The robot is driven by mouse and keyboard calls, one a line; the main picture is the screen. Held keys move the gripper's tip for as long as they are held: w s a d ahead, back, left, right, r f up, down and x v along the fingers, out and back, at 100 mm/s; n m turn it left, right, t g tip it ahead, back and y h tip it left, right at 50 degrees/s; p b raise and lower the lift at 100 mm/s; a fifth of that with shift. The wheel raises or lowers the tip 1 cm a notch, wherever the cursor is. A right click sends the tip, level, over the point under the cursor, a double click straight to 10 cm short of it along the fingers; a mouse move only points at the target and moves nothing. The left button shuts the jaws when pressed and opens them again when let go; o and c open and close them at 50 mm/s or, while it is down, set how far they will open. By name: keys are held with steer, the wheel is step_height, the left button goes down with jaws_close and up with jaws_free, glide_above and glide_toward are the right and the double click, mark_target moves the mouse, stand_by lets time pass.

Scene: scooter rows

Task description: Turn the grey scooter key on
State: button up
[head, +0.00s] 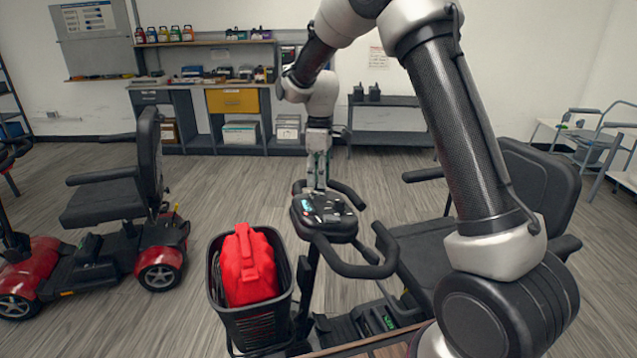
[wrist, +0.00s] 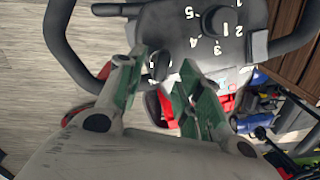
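The scooter's control panel (head: 323,209) sits on top of the tiller in the middle of the head view, with black handlebars around it. In the wrist view the grey panel (wrist: 208,58) carries a numbered dial (wrist: 222,22). A small dark key (wrist: 159,66) stands at the panel's edge. My gripper (wrist: 158,80) is open, with its green-padded fingers apart on either side of the key and their tips close to it. I cannot tell whether either finger touches it. In the head view my gripper (head: 318,182) points down over the panel's far edge; the key cannot be made out there.
A black basket (head: 250,318) holding a red bag (head: 246,268) is at the tiller's left. The scooter's black seat (head: 430,255) is at the right, partly behind my arm. A red scooter (head: 110,260) stands at the left. Open floor lies between the scooters and the back workbench.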

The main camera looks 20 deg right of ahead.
step_height(320, 180, up, 10)
steer(key=shift+w+d+f, duration=0.15)
steer(key=shift+w+d, duration=0.05)
steer(key=shift+w, duration=0.15)
